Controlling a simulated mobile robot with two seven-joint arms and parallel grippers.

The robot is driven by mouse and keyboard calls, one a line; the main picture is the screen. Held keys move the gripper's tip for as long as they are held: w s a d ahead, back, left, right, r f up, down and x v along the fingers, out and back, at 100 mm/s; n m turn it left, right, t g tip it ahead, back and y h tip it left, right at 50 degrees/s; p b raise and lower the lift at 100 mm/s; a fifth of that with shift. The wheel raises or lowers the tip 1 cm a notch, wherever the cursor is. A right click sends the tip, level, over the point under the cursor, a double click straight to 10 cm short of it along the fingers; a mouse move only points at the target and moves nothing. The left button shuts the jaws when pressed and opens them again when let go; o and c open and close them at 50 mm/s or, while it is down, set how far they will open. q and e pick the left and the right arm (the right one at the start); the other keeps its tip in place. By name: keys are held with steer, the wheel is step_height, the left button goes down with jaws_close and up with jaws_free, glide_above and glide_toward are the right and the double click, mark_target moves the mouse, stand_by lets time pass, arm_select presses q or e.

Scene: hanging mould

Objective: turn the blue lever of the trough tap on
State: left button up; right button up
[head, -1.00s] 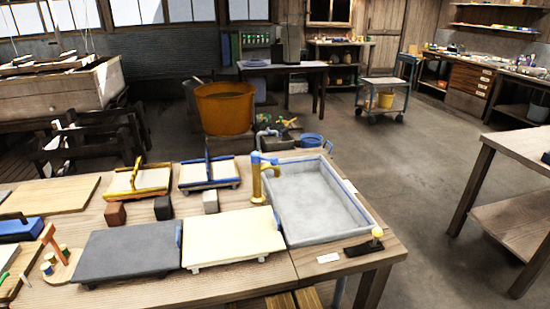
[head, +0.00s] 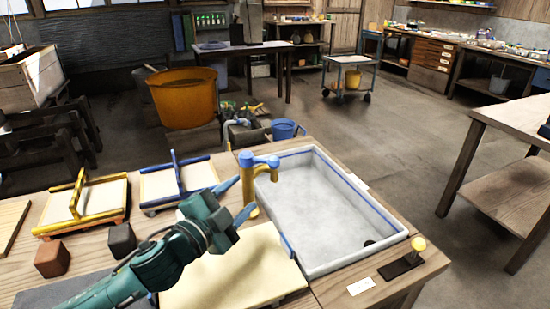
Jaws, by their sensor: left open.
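The trough tap (head: 248,190) is a brass-yellow upright at the left rim of the pale grey trough (head: 318,215). Its blue lever (head: 260,161) lies across the top and points right, over the trough. My left gripper (head: 246,193), teal with blue fingers, is open and empty. It comes in from the lower left, just left of the tap and lower in the picture than the lever. Its fingertips overlap the tap's upright in the picture; I cannot tell whether they touch it. My right gripper is not in view.
A cream board (head: 235,275) lies below my left arm. Two framed moulds, one yellow (head: 82,205) and one blue (head: 178,182), lie left of the tap. A yellow knob (head: 418,244) stands at the trough's right corner. An orange tub (head: 183,98) stands behind.

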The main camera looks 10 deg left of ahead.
mark_target(270, 166)
arm_select(q)
steer(key=shift+m, duration=0.3)
steer(key=x, duration=0.9)
steer(key=r+p+x, duration=0.1)
steer(key=x, duration=0.4)
steer(key=shift+a, duration=0.15)
jaws_close()
